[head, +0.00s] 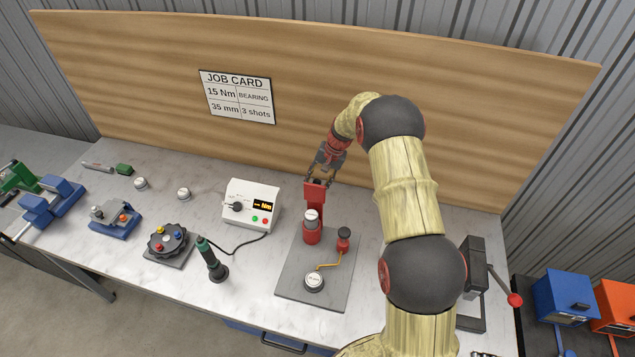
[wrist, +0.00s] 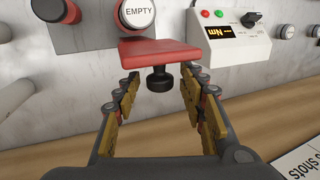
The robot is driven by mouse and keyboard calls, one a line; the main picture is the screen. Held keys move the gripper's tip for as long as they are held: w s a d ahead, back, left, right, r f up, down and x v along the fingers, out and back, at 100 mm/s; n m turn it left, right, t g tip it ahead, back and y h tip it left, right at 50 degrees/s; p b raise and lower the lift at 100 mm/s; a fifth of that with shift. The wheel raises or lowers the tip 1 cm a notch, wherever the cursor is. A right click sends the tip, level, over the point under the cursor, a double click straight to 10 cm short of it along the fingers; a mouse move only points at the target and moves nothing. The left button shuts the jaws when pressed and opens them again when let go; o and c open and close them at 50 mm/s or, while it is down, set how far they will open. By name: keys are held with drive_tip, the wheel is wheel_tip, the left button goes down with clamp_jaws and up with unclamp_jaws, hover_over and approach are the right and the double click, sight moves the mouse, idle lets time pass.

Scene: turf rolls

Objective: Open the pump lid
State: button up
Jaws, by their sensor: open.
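The pump is a red cylinder (head: 312,236) with a pale labelled top, standing on a grey plate (head: 290,285). A red upright part rises behind it. In the wrist view a flat red piece (wrist: 166,53) carries a black knob (wrist: 160,80) on the side toward me. A round white face reading EMPTY (wrist: 138,12) lies just beyond it. I cannot tell which part is the lid. My gripper (head: 319,180) is at the back of the pump. In the wrist view its fingers (wrist: 161,88) are open, apart on either side of the knob, with nothing held.
A control box (head: 251,204) stands left of the pump, with a green-topped tool (head: 212,260) before it. A black-knobbed red part (head: 344,239) and round cap (head: 314,281) share the plate. A press (head: 475,275) stands right. The wooden backboard (head: 420,75) is close behind my gripper.

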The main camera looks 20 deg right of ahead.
drive_tip(key=v, duration=1.2)
drive_tip(key=shift+s+f, duration=0.1)
drive_tip(key=shift+f, duration=0.05)
idle(0.3)
